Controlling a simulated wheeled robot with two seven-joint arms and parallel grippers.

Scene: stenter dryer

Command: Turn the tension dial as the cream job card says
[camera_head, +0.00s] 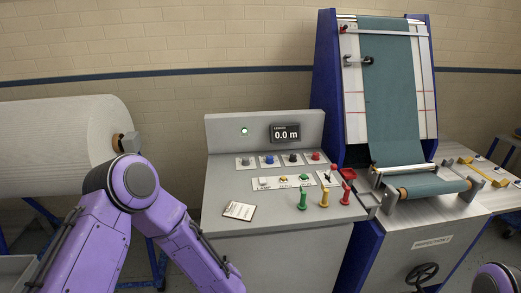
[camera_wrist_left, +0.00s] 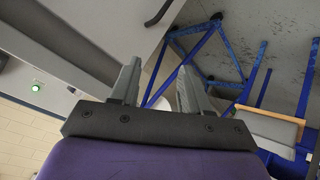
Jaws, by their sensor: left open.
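The sloped grey control console (camera_head: 225,185) stands in the middle of the head view. Its upper row has a grey dial (camera_head: 246,161), a blue dial (camera_head: 269,159), a black dial (camera_head: 292,158) and a red dial (camera_head: 316,156). Their labels are too small to read, so I cannot tell which is the tension dial. A pale job card (camera_head: 239,210) lies at the console's lower left; its writing is illegible. My left gripper (camera_wrist_left: 157,88) is open and empty in the left wrist view, apart from the dials. It is outside the head view. My right gripper is not in view.
Below the dials are small buttons (camera_head: 283,180) and green (camera_head: 303,200), yellow (camera_head: 325,195) and red (camera_head: 346,194) levers. A display (camera_head: 285,133) reads 0.0 m beside a lit green lamp (camera_head: 244,131). A white roll (camera_head: 60,145) stands left, a fabric frame (camera_head: 390,90) right.

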